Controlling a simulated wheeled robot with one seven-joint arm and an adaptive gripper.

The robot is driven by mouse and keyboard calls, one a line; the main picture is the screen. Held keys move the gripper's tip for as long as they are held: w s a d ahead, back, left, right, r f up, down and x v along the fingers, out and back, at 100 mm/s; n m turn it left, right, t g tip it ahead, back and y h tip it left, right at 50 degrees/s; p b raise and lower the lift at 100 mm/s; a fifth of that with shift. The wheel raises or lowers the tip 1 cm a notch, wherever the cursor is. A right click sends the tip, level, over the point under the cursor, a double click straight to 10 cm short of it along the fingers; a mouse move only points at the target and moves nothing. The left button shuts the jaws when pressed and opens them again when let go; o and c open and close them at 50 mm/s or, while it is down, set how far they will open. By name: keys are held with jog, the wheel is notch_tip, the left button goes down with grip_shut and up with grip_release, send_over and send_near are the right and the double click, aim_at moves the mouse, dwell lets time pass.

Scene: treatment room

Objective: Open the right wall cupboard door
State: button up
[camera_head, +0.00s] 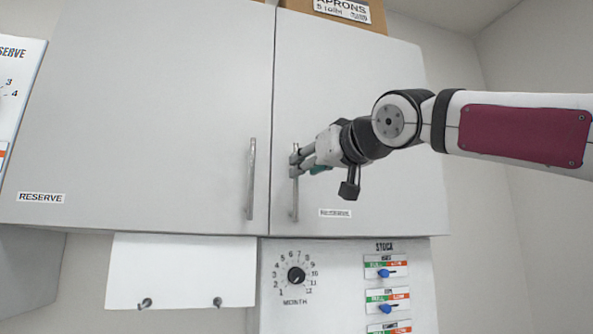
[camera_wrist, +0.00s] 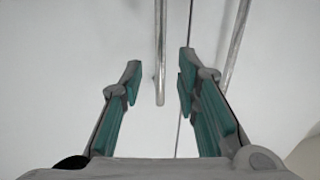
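The right wall cupboard door (camera_head: 345,85) is pale grey and shut, level with its neighbour. Its vertical metal bar handle (camera_head: 294,200) is near the door's left edge, low down. My gripper (camera_head: 295,160) is at the upper part of this handle and hides it there. In the wrist view, my gripper (camera_wrist: 160,60) is open, with a bar handle (camera_wrist: 160,85) showing between the two teal-padded fingers. A gap shows on both sides of the bar, with no clear contact. Whether the fingertips reach past the bar in depth is hard to tell.
The left door (camera_head: 150,110) is shut, its handle (camera_head: 250,180) close beside the right one. A cardboard box (camera_head: 335,8) sits on top. Below are a white panel with hooks (camera_head: 180,270) and a stock board (camera_head: 345,290). Wall stands right of the cupboard.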

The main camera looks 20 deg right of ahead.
send_over(296, 209)
jog(key=shift+w, duration=0.3)
dwell(0.4)
jog(key=shift+d, duration=0.1)
grip_shut()
